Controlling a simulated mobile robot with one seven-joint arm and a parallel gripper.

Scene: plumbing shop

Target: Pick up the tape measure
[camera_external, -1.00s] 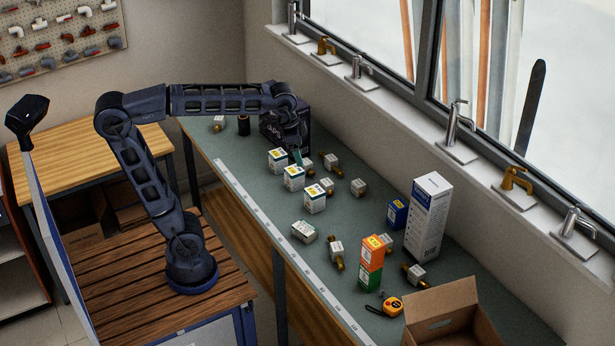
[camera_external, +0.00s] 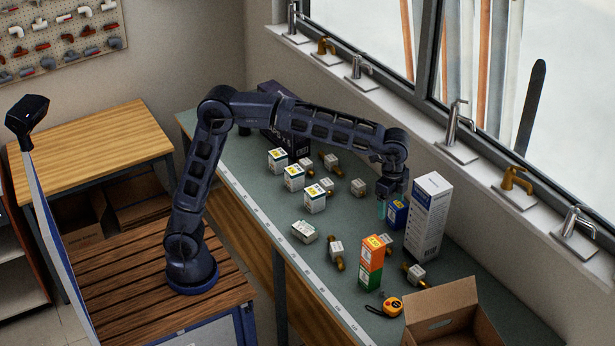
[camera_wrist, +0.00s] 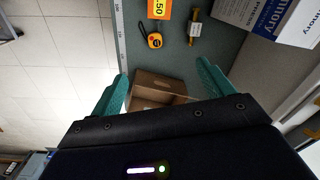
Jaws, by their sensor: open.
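The tape measure (camera_external: 391,307) is orange-yellow and black and lies on the green bench top near its front edge, between the orange-green box and the open carton. It also shows in the wrist view (camera_wrist: 154,40), above and left of the middle, beyond the fingertips. My gripper (camera_external: 385,209) is above the bench beside the small blue box, away from the tape measure. In the wrist view its two teal fingers (camera_wrist: 164,76) are spread wide with nothing held between them.
An orange-green box stack (camera_external: 371,263) stands just behind the tape measure. A brass-ended fitting (camera_external: 416,275) lies close by. A tall white box (camera_external: 428,217) stands by the wall. An open cardboard carton (camera_external: 447,309) is to the right. Several small boxes and fittings cover the middle bench.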

